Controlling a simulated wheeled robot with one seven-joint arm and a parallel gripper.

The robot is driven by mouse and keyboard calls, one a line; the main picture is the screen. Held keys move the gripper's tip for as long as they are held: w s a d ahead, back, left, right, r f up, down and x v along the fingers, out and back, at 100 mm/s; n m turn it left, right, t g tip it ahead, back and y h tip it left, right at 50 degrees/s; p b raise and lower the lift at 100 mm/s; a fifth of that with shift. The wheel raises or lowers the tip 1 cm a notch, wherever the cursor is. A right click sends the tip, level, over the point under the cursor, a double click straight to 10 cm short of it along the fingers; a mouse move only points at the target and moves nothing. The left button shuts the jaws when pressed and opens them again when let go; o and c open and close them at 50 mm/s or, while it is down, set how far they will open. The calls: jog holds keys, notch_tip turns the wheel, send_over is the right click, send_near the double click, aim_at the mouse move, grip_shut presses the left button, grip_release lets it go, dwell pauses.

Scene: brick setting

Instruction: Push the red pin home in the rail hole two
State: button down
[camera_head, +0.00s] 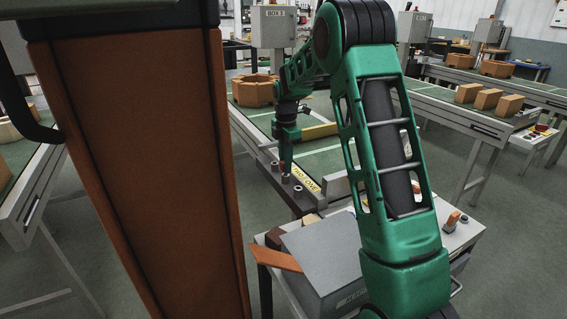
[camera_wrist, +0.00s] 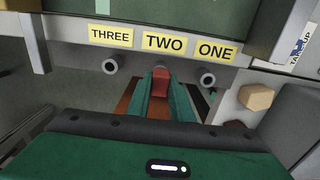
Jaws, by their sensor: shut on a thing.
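In the wrist view my gripper (camera_wrist: 160,92) is shut on the red pin (camera_wrist: 161,76), whose reddish end shows between the two green fingers. The pin is in line with the yellow label TWO (camera_wrist: 164,43). Hole two is hidden behind the pin and fingers, so I cannot tell how deep the pin sits. A round grey collar (camera_wrist: 110,65) shows under the label THREE (camera_wrist: 110,36), and another (camera_wrist: 208,78) under the label ONE (camera_wrist: 215,51). In the head view my gripper (camera_head: 286,168) points down at the rail beside the yellow labels (camera_head: 304,178); the pin cannot be made out there.
A green-topped conveyor (camera_head: 322,143) lies just beyond the rail, with an orange ring-shaped part (camera_head: 254,90) on it. A grey sloped box (camera_head: 322,254) stands on a bench nearer me. An orange-brown column (camera_head: 135,170) blocks much of the left side. In the wrist view a tan block (camera_wrist: 256,97) lies to the right.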

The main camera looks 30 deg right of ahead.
jog(key=shift+f, duration=0.8)
jog(key=c, duration=1.1)
grip_release()
jog(key=shift+r, duration=2.95)
